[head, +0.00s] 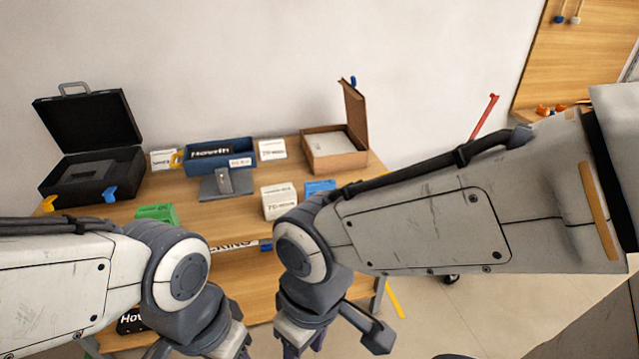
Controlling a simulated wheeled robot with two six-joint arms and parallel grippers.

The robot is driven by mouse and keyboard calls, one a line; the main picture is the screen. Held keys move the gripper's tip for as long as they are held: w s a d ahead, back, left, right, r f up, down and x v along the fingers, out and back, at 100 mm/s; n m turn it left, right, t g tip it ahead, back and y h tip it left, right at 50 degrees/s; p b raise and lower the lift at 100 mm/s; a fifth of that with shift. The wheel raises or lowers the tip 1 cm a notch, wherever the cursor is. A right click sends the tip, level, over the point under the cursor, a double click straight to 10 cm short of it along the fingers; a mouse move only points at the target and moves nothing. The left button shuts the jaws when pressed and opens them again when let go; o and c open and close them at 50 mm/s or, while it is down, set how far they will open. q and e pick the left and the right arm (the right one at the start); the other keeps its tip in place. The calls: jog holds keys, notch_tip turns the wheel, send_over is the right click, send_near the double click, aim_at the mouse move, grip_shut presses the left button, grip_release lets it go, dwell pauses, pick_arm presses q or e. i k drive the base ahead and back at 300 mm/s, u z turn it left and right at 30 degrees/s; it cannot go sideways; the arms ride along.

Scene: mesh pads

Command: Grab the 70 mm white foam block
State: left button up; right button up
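A white foam block (279,201) with dark printing that seems to start with "70" stands on the wooden table, near the middle of its front part. A blue block (319,188) is just right of it, partly hidden by my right arm. My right gripper (303,345) points down in front of the table, below and apart from the white block. My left gripper (228,348) is at the bottom edge, left of the right one. Both grippers' fingertips are cut off or unclear, so their opening does not show.
A green block (157,213) lies at the front left. Behind are an open black case (98,174), a blue bin (219,156), a grey metal stand (226,186), white labelled cards (272,150) and an open brown box (334,157). A lower shelf (262,291) is below.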

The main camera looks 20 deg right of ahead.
aim_at(278, 200)
jog(key=z, duration=0.35)
jog(key=i, duration=1.5)
jog(key=u, duration=0.35)
